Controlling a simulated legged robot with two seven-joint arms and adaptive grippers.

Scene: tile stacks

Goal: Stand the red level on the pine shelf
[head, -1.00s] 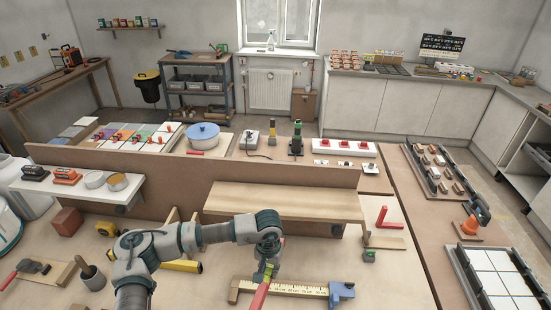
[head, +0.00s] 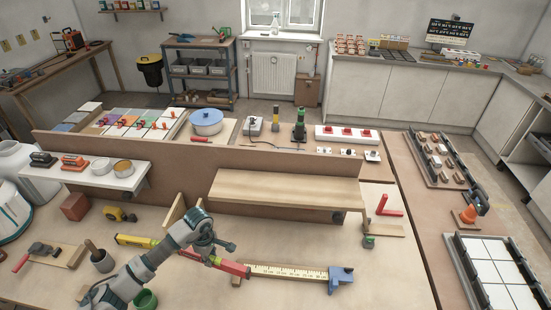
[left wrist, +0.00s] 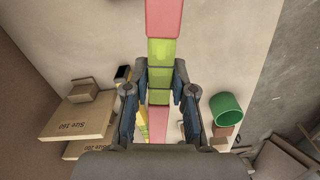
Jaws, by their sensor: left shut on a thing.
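The red level (head: 233,268) is a long red bar with a yellow-green middle. My left gripper (head: 212,258) is shut around that middle. In the left wrist view the level (left wrist: 161,50) runs lengthwise between the fingers of the left gripper (left wrist: 160,80). In the head view it lies across the picture, its right end by the ruler; whether it touches the table I cannot tell. The pine shelf (head: 285,190) is a bare wooden board on the brown upright panel, behind and to the right of the gripper. My right gripper is not in view.
A ruler with a blue end (head: 341,279) lies right of the level. A yellow level (head: 135,240) lies to its left, and a green cup (head: 145,299) stands in front. The white shelf (head: 105,178) holds several items. The pine shelf's top is clear.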

